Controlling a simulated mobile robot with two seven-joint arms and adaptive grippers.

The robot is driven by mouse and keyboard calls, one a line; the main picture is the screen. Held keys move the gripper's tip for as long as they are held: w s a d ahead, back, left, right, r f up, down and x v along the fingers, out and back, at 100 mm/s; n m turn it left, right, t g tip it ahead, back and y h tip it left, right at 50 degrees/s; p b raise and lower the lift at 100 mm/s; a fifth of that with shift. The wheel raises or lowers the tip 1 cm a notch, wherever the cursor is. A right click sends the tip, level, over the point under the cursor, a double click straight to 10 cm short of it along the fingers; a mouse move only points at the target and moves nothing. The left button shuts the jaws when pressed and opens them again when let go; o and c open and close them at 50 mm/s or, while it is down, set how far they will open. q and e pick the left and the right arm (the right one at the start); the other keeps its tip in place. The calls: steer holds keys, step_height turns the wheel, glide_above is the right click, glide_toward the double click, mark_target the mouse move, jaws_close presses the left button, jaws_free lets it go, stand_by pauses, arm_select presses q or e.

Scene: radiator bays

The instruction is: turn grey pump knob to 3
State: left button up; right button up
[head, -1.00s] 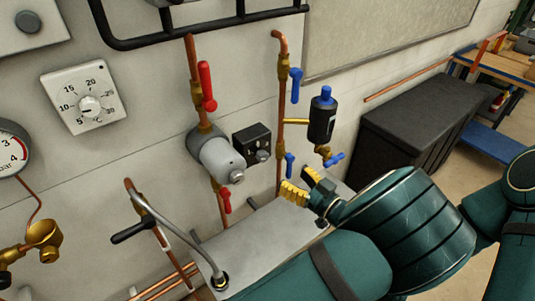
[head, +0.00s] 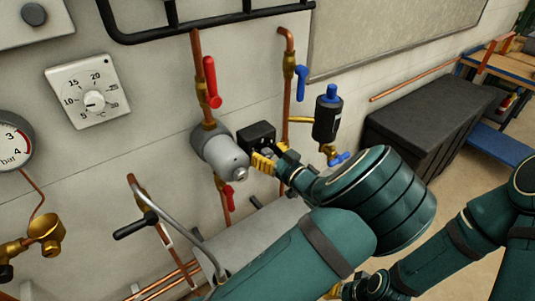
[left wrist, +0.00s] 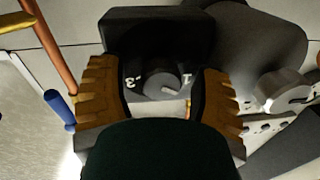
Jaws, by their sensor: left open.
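The grey pump (head: 222,152) sits in the copper pipe on the wall, with a black control box (head: 256,133) at its right. In the left wrist view, the pump's round grey knob (left wrist: 162,84) is on the box face, between a 3 at its left and a 1 at its right. Its pale pointer mark slants right and slightly down, on the side of the 1. My left gripper (head: 268,163) is open at the box, and its yellow fingers stand apart on both sides of the knob, with no clear contact. My right gripper (head: 340,291) is low at the bottom edge, partly hidden.
Red lever valves (head: 212,82) stand above and below the pump. A blue lever valve (head: 301,84) and a black cylinder with a blue cap (head: 327,118) are to the right. A thermostat dial (head: 92,98) and a pressure gauge (head: 14,142) are at left.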

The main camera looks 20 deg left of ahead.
arm_select(q)
jaws_close()
